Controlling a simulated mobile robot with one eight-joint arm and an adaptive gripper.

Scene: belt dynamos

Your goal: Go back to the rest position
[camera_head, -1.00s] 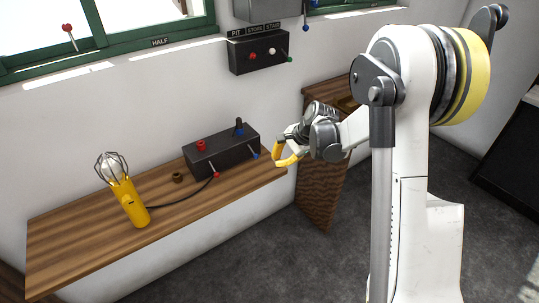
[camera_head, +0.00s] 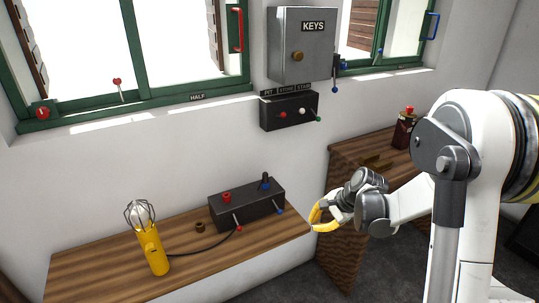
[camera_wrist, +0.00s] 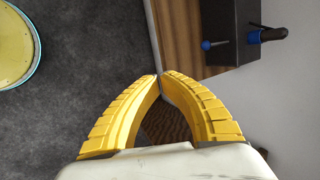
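My gripper (camera_head: 318,214) has yellow fingers and is beside the right end of the wooden shelf (camera_head: 100,268) in the head view. In the wrist view my gripper's fingertips (camera_wrist: 160,76) meet or nearly meet, with nothing held between them. The black control box (camera_head: 245,207), with a red button, a blue-tipped knob and small levers, sits on the shelf, left of my gripper and apart from it. Part of that box (camera_wrist: 222,30) shows at the top right of the wrist view.
A yellow caged lamp (camera_head: 152,250) with a black cable stands on the shelf near a small brown ring (camera_head: 199,227). A grey KEYS box (camera_head: 302,50) and a black switch box (camera_head: 290,111) hang on the wall. A wooden cabinet (camera_head: 345,240) stands right of the shelf. Dark floor lies below.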

